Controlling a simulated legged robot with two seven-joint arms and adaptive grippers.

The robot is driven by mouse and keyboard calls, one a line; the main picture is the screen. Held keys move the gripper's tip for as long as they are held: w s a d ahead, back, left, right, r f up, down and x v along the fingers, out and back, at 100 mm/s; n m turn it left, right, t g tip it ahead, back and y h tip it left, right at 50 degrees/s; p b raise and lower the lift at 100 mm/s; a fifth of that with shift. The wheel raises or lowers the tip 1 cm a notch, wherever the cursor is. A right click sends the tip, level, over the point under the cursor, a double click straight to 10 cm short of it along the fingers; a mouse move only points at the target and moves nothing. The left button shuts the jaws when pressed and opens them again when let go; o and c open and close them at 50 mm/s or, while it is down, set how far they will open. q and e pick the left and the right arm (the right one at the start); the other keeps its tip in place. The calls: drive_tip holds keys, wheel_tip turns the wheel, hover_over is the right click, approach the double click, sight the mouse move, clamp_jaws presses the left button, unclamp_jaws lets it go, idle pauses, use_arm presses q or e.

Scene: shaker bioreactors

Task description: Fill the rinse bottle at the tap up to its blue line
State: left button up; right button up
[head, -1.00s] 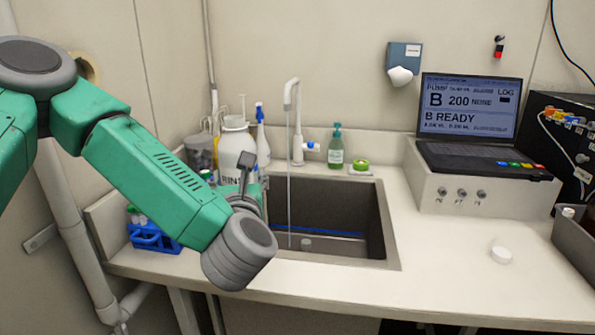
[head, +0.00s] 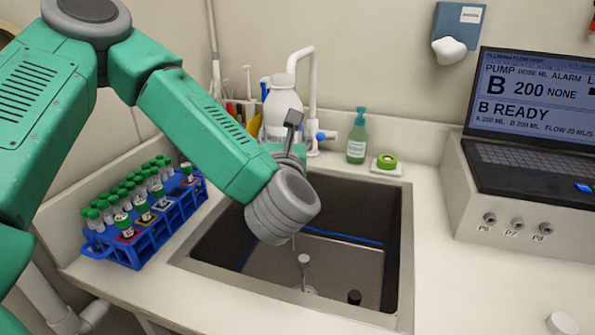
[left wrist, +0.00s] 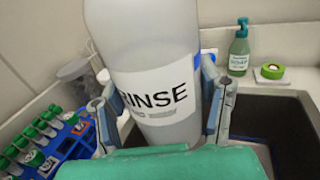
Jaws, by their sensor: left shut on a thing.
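The rinse bottle (head: 280,104) is pale, with an open-looking neck and a white RINSE label. It fills the middle of the left wrist view (left wrist: 145,45), roughly upright. My left gripper (head: 285,148) is shut on it, one finger on each side in the left wrist view (left wrist: 160,103). The white tap (head: 313,95) stands behind, and its spout end overlaps the bottle's top; I cannot tell whether the mouth is directly beneath it. A faint thin streak, perhaps water, shows below my wrist. My right gripper is not in view.
The dark sink (head: 385,225) lies below my wrist. A blue rack (head: 165,225) of green-capped tubes stands left of it. A green soap bottle (head: 357,140) and a green tape roll (head: 386,161) stand behind. A laptop (head: 530,125) on a white box is at right.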

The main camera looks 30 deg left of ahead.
use_arm(q)
drive_tip(key=shift+w+f+b, duration=0.5)
drive_tip(key=shift+f+b, duration=0.25)
drive_tip(key=shift+f, duration=0.15)
drive_tip(key=shift+s+a+f+b, duration=0.15)
drive_tip(key=shift+s+f+b, duration=0.4)
drive_tip(key=shift+b, duration=0.25)
wheel_tip(320, 180, down, 7)
drive_tip(key=b, duration=0.7)
drive_tip(key=w+d+x, duration=0.1)
drive_tip(key=x, duration=1.5)
drive_tip(key=shift+d, duration=0.3)
drive_tip(key=shift+w, duration=0.15)
idle(3.2)
